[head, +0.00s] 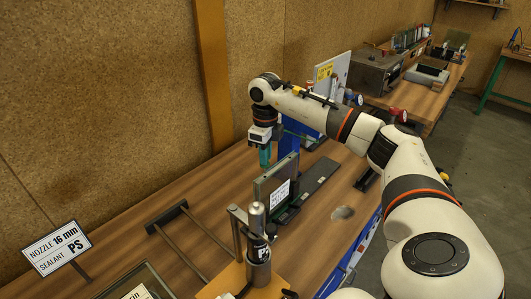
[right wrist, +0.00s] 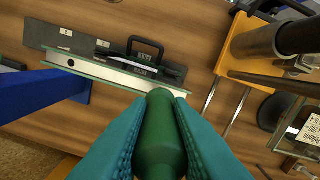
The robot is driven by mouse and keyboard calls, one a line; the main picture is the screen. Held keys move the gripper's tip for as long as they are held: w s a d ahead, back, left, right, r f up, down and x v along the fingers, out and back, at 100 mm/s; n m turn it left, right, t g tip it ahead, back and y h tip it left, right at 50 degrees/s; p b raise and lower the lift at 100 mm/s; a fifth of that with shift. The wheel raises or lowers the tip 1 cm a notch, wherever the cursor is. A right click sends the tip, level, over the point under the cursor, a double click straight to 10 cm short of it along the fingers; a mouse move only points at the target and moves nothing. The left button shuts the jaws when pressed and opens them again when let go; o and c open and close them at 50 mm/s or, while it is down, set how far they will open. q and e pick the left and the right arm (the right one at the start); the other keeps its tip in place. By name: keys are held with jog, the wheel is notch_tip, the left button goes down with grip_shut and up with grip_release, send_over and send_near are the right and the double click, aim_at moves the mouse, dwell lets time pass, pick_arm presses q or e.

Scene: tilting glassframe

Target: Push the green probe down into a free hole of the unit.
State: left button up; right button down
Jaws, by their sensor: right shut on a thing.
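My right gripper (head: 265,157) hangs fingers down above the back end of the unit (head: 266,186), with teal fingers shut on the green probe (right wrist: 160,135). The probe's rounded tip points away from the wrist, over one end of the unit's pale top edge (right wrist: 115,76) in the right wrist view. Whether it touches the edge cannot be told. A dark hole (right wrist: 71,62) shows near the edge's other end; the probe and fingers may hide another. The unit is an upright, dark-framed panel with a white label. My left gripper is not in view.
A blue post (head: 289,150) stands close behind the gripper. A long dark base plate (head: 321,176) lies beside the unit. A metal cylinder (head: 258,262) stands on an orange board in front. A rail frame (head: 187,240) and a nozzle sign (head: 56,246) are at left.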

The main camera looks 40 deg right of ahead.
jog(key=shift+f+b, duration=1.35)
jog(key=shift+f, duration=0.75)
jog(key=c, duration=1.2)
grip_release()
jog(key=shift+c, duration=0.2)
jog(key=shift+r, duration=0.15)
jog(key=shift+r, duration=0.3)
notch_tip(320, 180, up, 10)
jog(key=shift+f+b, duration=0.15)
jog(key=shift+b, duration=1)
jog(key=shift+r, duration=0.8)
jog(key=shift+f, duration=0.1)
